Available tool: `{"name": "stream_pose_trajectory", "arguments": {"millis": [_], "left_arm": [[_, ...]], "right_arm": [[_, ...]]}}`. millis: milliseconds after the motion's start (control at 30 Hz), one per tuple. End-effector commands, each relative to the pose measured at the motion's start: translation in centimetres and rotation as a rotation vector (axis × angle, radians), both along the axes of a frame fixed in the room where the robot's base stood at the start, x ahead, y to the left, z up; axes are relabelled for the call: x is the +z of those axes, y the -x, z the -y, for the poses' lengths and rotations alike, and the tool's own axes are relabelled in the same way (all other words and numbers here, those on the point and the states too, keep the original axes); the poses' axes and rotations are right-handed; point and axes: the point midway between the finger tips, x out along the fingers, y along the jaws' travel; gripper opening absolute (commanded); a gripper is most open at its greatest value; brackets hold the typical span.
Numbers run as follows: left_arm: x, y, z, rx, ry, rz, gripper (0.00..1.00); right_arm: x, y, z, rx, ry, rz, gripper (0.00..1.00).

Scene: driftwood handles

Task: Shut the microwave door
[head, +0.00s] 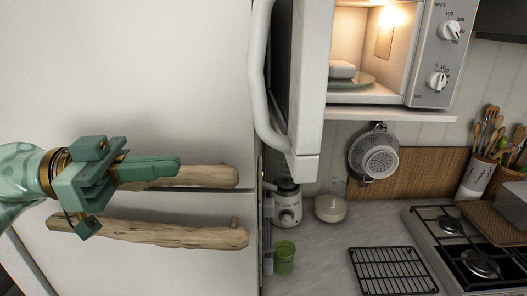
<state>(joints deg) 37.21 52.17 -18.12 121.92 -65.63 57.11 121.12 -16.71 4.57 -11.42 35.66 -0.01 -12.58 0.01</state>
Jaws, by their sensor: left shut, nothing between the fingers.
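The microwave (428,60) sits on a shelf at the upper right, its lit inside showing. Its white door (308,90) stands open, swung out toward me and seen nearly edge-on, with a long curved handle (258,80) on its left side. A plate (352,80) with a pale item on it is inside. My left gripper (178,167) is shut and empty, in front of the white cabinet, left of and below the door and apart from it. My right gripper is not in view.
Two driftwood handles, an upper one (205,177) and a lower one (150,233), are on the white cabinet (150,60) close to my left gripper. Below the microwave, the counter holds a green cup (284,257), a bowl (330,208) and a black rack (392,270). A stove (455,235) is at right.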

Motion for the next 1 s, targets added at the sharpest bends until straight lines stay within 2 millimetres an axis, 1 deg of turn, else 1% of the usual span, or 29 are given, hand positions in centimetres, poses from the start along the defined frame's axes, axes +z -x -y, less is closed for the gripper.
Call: {"name": "stream_pose_trajectory", "arguments": {"millis": [67,133,233,367,600,700,833,1000], "left_arm": [[0.0,0.1,0.1,-0.009,-0.026,-0.024,0.00],[0.0,0.1,0.6,-0.013,-0.029,-0.030,0.00],[0.1,0.0,2.0,-0.014,-0.026,-0.029,0.00],[0.3,-0.2,4.7,-0.016,-0.023,-0.028,0.00],[0.3,-0.7,9.8,-0.016,-0.022,-0.028,0.00],[0.2,-1.0,11.4,-0.013,-0.023,-0.029,0.00],[0.1,-1.2,12.9,-0.012,-0.023,-0.029,0.00],[-0.1,-1.3,13.7,-0.011,-0.024,-0.027,0.00]], "right_arm": [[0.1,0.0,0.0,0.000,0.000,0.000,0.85],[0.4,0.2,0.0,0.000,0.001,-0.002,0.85],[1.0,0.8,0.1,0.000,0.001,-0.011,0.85],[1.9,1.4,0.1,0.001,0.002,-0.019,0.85],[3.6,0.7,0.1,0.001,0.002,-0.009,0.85],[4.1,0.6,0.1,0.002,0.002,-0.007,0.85],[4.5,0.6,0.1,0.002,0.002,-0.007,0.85],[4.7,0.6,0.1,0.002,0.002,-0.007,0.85]]}}
